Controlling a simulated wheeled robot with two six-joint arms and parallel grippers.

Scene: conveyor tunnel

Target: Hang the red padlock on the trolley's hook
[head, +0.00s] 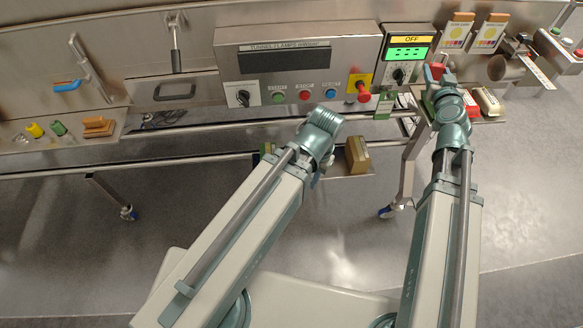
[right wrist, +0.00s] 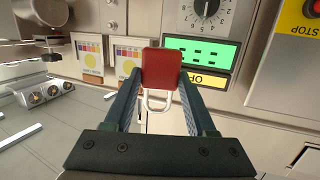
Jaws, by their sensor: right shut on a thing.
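The red padlock (right wrist: 161,69) is between the two fingers of my right gripper (right wrist: 160,80) in the right wrist view. Its white shackle (right wrist: 157,103) shows below the red body, on the side toward my palm. In the head view the padlock (head: 437,71) is small and partly covered at the tip of my right gripper (head: 433,78), in front of the control panels. My left arm ends at its wrist (head: 322,122) in front of the machine; its fingers are hidden behind it. I cannot make out the trolley's hook in either view.
A panel with a green display (head: 407,52) and a dial is close behind the padlock. A red emergency button (head: 364,96) is left of it. A small shelf right of my right wrist holds a pale box (head: 488,102). A brown block (head: 357,154) sits low, near my left wrist.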

